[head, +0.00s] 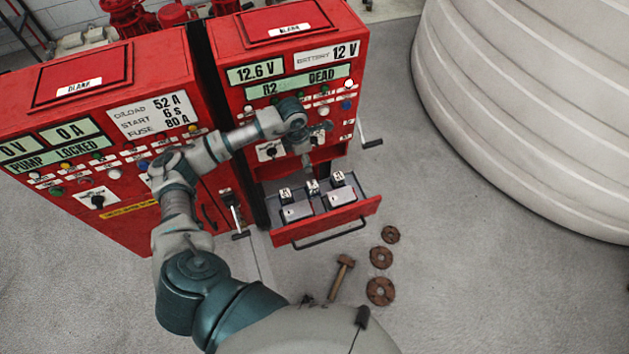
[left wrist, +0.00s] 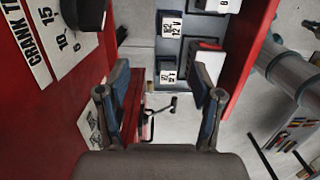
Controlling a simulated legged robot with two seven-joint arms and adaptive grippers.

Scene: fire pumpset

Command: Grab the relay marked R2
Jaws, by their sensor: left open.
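A relay with a white label that seems to read R2, 12 V (left wrist: 171,25) is at the top of the left wrist view, in the open drawer. A second small labelled relay (left wrist: 168,76) shows between my fingers, its print too small to read surely. In the head view several relays stand in the red drawer (head: 340,221), labels too small to read. My left gripper (left wrist: 162,72) is open and empty, its fingers apart on both sides of the second relay in the picture. It hangs over the back of the drawer. My right gripper is not in view.
Red cabinets carry displays, one (head: 292,86) reading R2 DEAD. A cabinet front with a black knob (left wrist: 86,14) is close left of my left gripper. A hammer (head: 342,277) and rusty discs (head: 381,257) lie on the floor. A large pale ribbed tank (head: 530,110) stands right.

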